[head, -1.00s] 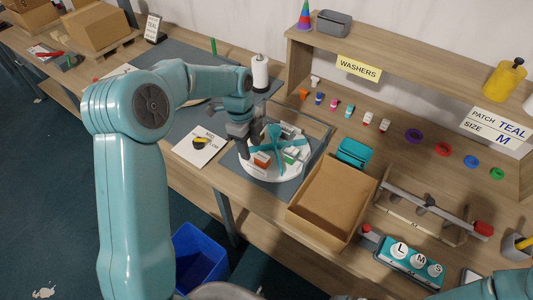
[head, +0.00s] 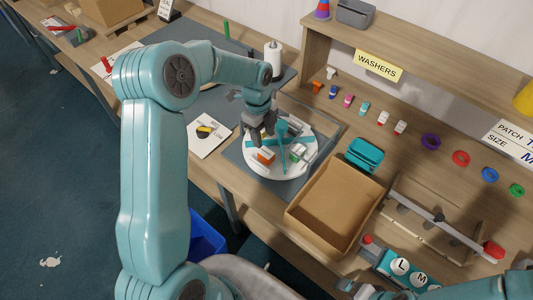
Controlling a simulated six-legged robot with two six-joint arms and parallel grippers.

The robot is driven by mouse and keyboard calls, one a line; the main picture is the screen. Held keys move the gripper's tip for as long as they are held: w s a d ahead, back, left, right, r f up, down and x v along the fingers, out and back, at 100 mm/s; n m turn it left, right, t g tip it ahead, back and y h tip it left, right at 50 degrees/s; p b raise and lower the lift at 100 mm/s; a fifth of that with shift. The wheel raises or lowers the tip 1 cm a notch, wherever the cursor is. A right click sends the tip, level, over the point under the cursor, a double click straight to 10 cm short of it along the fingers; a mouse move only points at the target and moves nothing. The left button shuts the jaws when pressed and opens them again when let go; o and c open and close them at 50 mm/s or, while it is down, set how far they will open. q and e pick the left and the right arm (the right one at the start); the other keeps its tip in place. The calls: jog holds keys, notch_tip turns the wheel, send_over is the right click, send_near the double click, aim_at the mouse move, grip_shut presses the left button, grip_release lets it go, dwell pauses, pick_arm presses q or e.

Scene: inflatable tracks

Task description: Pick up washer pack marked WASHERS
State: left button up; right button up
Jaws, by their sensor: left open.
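A round white tray (head: 258,169) with teal dividers holds several small packs, including an orange and white one (head: 266,155) and a white and green one (head: 298,151). No lettering on the packs is readable, so I cannot tell which is the washer pack. A yellow sign (head: 379,65) reading WASHERS hangs on the shelf edge. My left gripper (head: 262,137) is open and points down over the tray's back left part, hiding some of it. My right gripper (head: 352,287) is only partly in view at the bottom edge, and its jaws are unclear.
An open cardboard box (head: 310,225) stands right of the tray, with a teal container (head: 365,154) behind it. A row of small coloured pieces and rings lies along the back. A white card (head: 207,130) lies left of the tray. A blue bin (head: 207,238) is below the bench.

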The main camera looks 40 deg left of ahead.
aim_at(266, 152)
pick_arm(q)
jog(key=f, duration=0.3)
jog(key=shift+w+d+f, duration=0.1)
jog(key=shift+w+d, duration=0.05)
jog(key=shift+d, duration=0.2)
jog(key=shift+s+f, duration=0.3)
jog(key=shift+f, duration=0.35)
jog(key=f, duration=0.2)
jog(key=f+b, duration=0.1)
jog(key=f, duration=0.1)
jog(key=shift+w+d+f, duration=0.15)
jog(key=shift+d+f, duration=0.05)
jog(key=shift+f, duration=0.1)
jog(key=shift+r, duration=0.15)
jog(key=c, duration=0.7)
